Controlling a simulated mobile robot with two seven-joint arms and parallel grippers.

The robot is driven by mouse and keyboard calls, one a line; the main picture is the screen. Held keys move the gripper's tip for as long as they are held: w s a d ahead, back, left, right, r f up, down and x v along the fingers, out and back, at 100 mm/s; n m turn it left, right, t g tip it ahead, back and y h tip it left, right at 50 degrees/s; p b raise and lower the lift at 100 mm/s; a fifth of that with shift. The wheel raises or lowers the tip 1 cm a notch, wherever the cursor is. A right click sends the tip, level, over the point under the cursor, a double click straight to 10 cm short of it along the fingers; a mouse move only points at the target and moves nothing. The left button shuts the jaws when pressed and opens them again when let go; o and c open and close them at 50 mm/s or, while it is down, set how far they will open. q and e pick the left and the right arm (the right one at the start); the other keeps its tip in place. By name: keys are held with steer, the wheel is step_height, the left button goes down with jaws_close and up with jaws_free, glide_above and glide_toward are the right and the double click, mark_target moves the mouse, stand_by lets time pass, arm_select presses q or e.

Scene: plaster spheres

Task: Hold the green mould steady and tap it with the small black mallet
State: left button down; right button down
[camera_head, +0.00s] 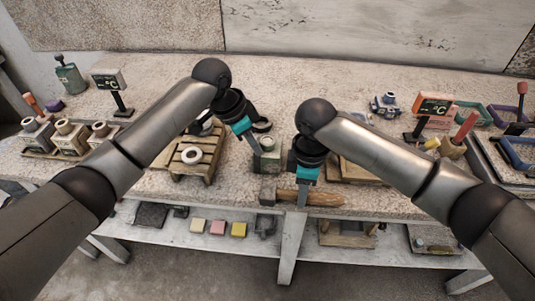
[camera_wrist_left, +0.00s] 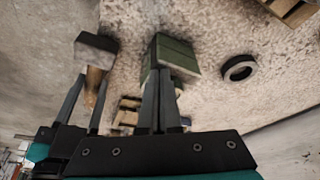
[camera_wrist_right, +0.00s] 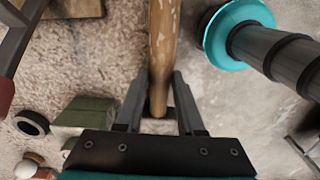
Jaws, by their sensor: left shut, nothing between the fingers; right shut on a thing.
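The green mould (camera_head: 267,158) stands near the front edge of the table; it also shows in the left wrist view (camera_wrist_left: 176,56) and the right wrist view (camera_wrist_right: 84,116). My left gripper (camera_head: 254,146) is shut and empty, its fingertips at the mould; I cannot tell whether they touch. The mallet has a dark head (camera_head: 267,196) and a brown wooden handle (camera_head: 322,198). My right gripper (camera_head: 302,200) is shut on the handle and holds the mallet at the table's front edge, nearer than the mould. The left wrist view shows the mallet head (camera_wrist_left: 96,46) beside the mould, apart from it.
A small wooden pallet (camera_head: 191,170) with a pale ring stands left of the mould. A dark ring (camera_wrist_left: 239,69) lies near the mould. Plaster-topped blocks (camera_head: 68,135) and a temperature display (camera_head: 109,80) are at left. Another display (camera_head: 433,105) and trays are at right.

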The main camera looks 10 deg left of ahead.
arm_select(q)
steer(key=shift+s+a+f, duration=0.1)
steer(key=shift+s+f, duration=0.05)
steer(key=shift+f, duration=0.05)
steer(key=w+v, duration=0.1)
steer(key=v, duration=0.6)
steer(key=shift+s+r, duration=0.2)
steer(key=shift+s, duration=0.1)
stand_by(0.5)
steer(key=v, duration=1.2)
steer(key=shift+f, duration=0.15)
